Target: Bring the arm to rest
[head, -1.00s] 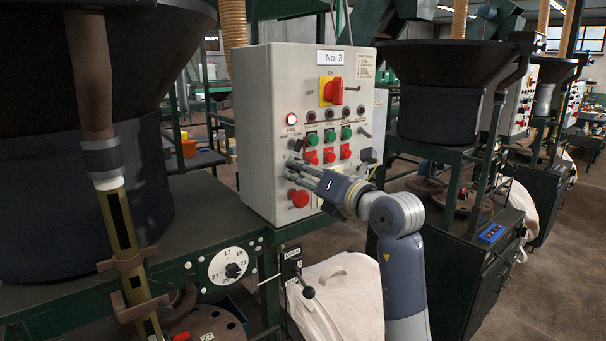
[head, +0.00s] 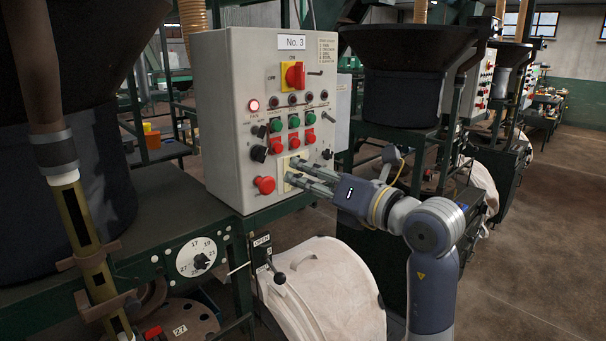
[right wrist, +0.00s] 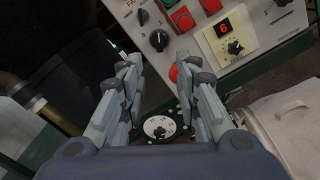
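My right gripper (head: 291,171) is at the lower front of the grey control box (head: 218,122) labelled No. 3. Its two fingers stand apart with nothing between them, as the right wrist view (right wrist: 161,68) shows. In the head view the fingers cover part of a cream plate (head: 283,170) on the box. In the wrist view this plate (right wrist: 250,45) has a dial and a red digit 6, to the right of the fingers. I cannot tell from the head view whether the fingertips touch the box. My left gripper is not in view.
A red stop button (head: 265,185) sits left of the fingers. The red main switch (head: 295,75) and a lit FAN lamp (head: 253,105) are higher. A numbered dial (head: 198,258) is lower left. Open floor (head: 530,250) lies right.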

